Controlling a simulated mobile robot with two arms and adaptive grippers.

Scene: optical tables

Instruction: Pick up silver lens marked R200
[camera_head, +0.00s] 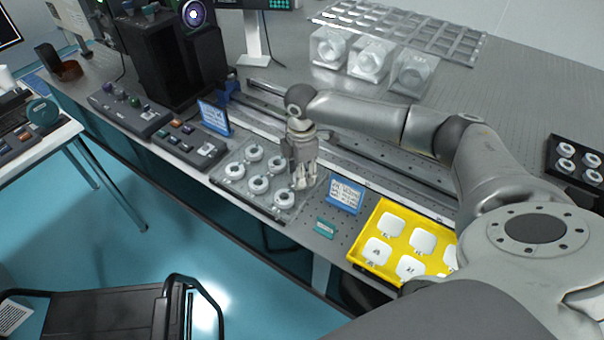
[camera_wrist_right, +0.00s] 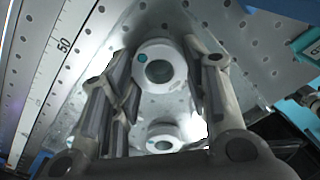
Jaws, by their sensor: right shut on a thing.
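White ring-shaped lenses, one of them (camera_head: 258,184), sit in a clear grey tray (camera_head: 226,187) on the optical table. My right gripper (camera_head: 304,182) points down over the tray's right end and hides that part of it. In the right wrist view my right gripper (camera_wrist_right: 160,72) has its fingers on both sides of a white lens ring (camera_wrist_right: 176,58) with a small teal dot, and is shut on it. Another ring (camera_wrist_right: 163,138) lies nearer the bottom of that view. No R200 marking is readable. My left gripper is not in view.
A blue-framed sign (camera_head: 345,194) stands right of the tray, and another (camera_head: 214,117) stands behind its left end. A yellow tray (camera_head: 367,251) with white pieces lies further right. Rails run behind the tray. Clear boxed optics (camera_head: 370,60) stand at the back.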

